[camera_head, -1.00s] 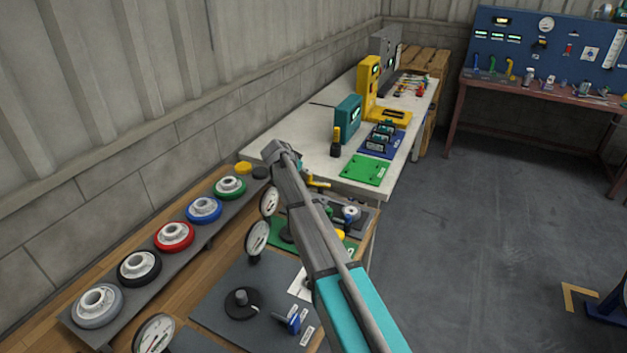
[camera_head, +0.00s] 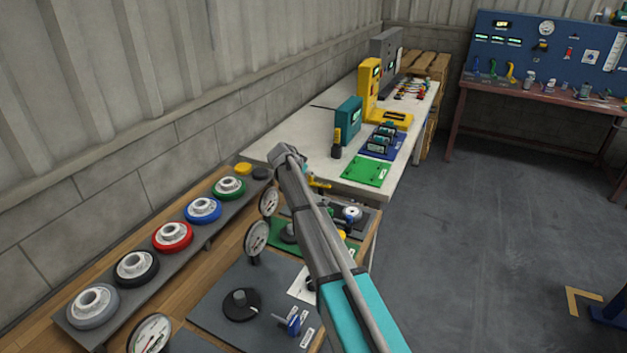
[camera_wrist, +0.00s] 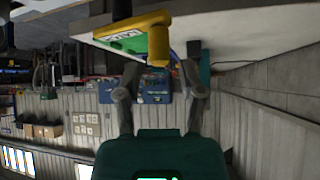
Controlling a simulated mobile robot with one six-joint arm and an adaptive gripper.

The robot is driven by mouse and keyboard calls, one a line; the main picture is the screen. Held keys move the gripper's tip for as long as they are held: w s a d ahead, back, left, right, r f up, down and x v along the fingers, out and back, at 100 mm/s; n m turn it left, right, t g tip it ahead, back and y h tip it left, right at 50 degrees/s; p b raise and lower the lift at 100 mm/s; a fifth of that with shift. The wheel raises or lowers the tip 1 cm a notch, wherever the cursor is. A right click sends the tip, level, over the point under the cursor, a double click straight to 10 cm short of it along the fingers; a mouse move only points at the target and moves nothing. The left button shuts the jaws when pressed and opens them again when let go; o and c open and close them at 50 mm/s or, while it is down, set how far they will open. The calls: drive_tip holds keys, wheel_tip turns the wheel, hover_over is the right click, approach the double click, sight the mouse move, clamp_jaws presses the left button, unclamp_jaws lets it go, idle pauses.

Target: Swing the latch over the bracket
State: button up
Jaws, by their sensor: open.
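My gripper (camera_wrist: 160,76) is open in the wrist view, its two dark fingers apart with nothing held between them. A yellow bar-like part (camera_wrist: 158,45), which may be the latch, lies just beyond the fingertips, beside a green piece with a white label (camera_wrist: 128,40). I cannot tell whether anything touches it. In the head view a small yellow part (camera_head: 319,184) shows beside my arm, near the front edge of the pale table; my gripper is hidden there behind my arm. I cannot make out the bracket for certain.
The pale table (camera_head: 318,146) holds a green plate (camera_head: 367,171), a blue tray (camera_head: 382,143) and a teal box (camera_head: 348,120). Wheels and round gauges line the wooden bench at left. Open grey floor (camera_head: 480,230) lies to the right.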

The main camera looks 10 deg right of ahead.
drive_tip(key=shift+b+x, duration=1.1)
drive_tip(key=shift+x, duration=0.9)
clamp_jaws()
